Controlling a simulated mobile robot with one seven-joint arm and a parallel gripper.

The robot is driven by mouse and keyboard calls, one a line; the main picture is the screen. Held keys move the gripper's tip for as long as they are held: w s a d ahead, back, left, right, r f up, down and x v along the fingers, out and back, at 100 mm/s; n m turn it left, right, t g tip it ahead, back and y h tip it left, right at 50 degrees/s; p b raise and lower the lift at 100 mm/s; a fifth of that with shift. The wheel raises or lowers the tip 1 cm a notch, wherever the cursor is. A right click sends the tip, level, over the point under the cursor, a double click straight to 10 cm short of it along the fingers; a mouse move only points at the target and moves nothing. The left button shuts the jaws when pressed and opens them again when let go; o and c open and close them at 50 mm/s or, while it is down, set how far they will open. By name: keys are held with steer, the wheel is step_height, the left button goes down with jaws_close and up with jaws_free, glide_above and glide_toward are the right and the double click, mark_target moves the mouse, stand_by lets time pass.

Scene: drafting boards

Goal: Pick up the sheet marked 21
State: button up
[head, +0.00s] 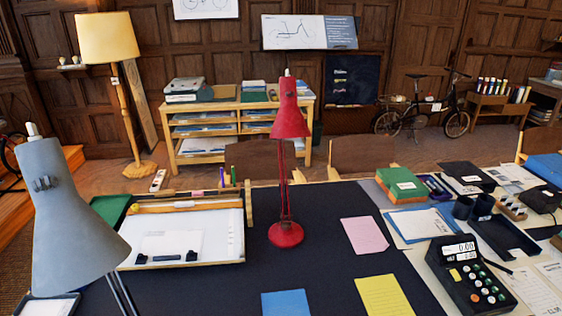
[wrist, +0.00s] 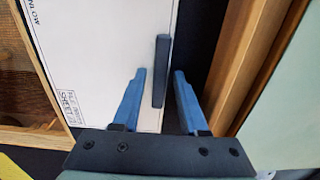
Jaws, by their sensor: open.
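In the wrist view a white sheet (wrist: 100,45) lies under my gripper (wrist: 159,74), with small print near its edge; the word "SHEET" shows, but its number is too small to read surely. My gripper's two blue fingers are apart. A dark grey bar (wrist: 161,60) lies at the sheet's edge and shows between the fingertips; I cannot tell whether they touch it. In the head view a white sheet (head: 172,243) lies on the drafting board (head: 236,215), with dark bars (head: 142,259) at its lower edge. My gripper is not visible in the head view.
A red lamp (head: 286,235) stands right of the board and a grey lamp (head: 65,215) leans in at left. Pink (head: 364,236), blue (head: 286,303) and yellow (head: 385,296) papers lie on the dark tabletop. A wooden rail (wrist: 265,60) runs right of the fingers.

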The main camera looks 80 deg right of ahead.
steer(key=shift+r, duration=0.1)
stand_by(0.4)
jaws_close()
steer(key=shift+r+p, duration=0.15)
steer(key=shift+p, duration=0.2)
steer(key=shift+r+p, duration=0.35)
steer(key=shift+p, duration=0.05)
steer(key=shift+r, duration=0.15)
steer(key=r+p, duration=0.4)
steer(key=s+r+p, duration=0.1)
steer(key=r+p, duration=0.1)
steer(key=shift+d+p, duration=0.15)
steer(key=shift+p, duration=0.25)
